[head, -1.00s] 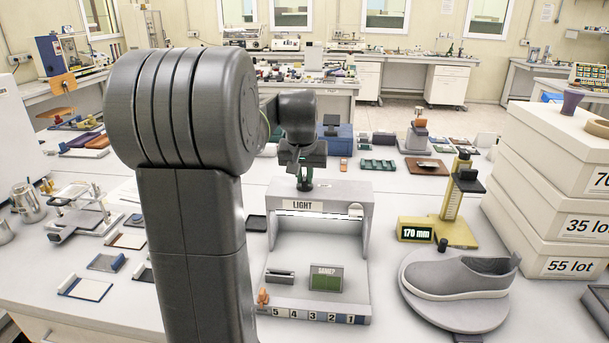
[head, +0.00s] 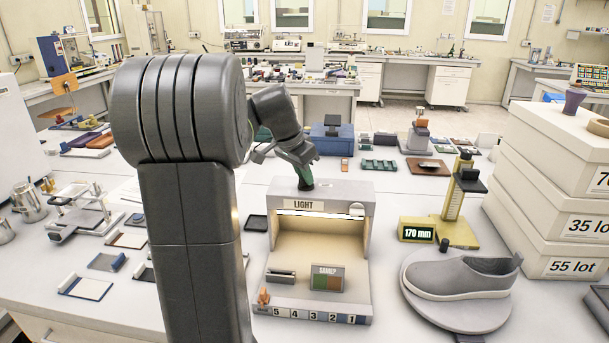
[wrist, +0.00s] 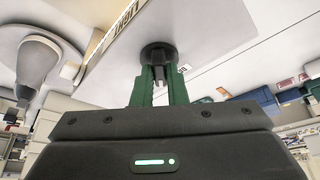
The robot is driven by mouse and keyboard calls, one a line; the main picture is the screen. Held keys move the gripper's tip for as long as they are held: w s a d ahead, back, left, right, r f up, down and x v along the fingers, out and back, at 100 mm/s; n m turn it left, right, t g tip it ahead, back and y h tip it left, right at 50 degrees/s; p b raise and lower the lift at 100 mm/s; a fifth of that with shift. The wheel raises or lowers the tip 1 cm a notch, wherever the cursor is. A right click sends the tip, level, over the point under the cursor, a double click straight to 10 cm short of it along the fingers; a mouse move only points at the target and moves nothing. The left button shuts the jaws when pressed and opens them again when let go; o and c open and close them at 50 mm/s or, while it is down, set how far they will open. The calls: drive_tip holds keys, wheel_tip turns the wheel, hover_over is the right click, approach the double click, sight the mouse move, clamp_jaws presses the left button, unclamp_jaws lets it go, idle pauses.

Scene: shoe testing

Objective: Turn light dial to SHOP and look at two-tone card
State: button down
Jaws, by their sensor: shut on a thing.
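The light box (head: 365,250) stands on the bench with a LIGHT label on its front top edge. Its inside glows warm yellow. In the wrist view my gripper's fingers (wrist: 158,88) are shut on the black round dial (wrist: 157,54). The dial's markings are mostly hidden, so its setting cannot be read.
A grey shoe (head: 460,277) sits on a round stand to the right, beside a yellow gauge (head: 455,225) reading 170 mm. Stacked white lot boxes (head: 545,215) stand at the far right. Small trays and fixtures lie left of my arm.

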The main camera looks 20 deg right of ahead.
drive_tip(key=shift+w+m+g, duration=0.1)
drive_tip(key=shift+m+g, duration=0.6)
drive_tip(key=shift+m, duration=1)
drive_tip(key=c, duration=1.4)
unclamp_jaws()
drive_tip(key=shift+c, duration=0.2)
drive_tip(key=v, duration=1.4)
drive_tip(key=shift+w+f, duration=0.1)
drive_tip(key=shift+f, duration=0.05)
drive_tip(key=x, duration=1.3)
drive_tip(key=shift+d+f, duration=0.2)
drive_tip(key=shift+f, duration=0.1)
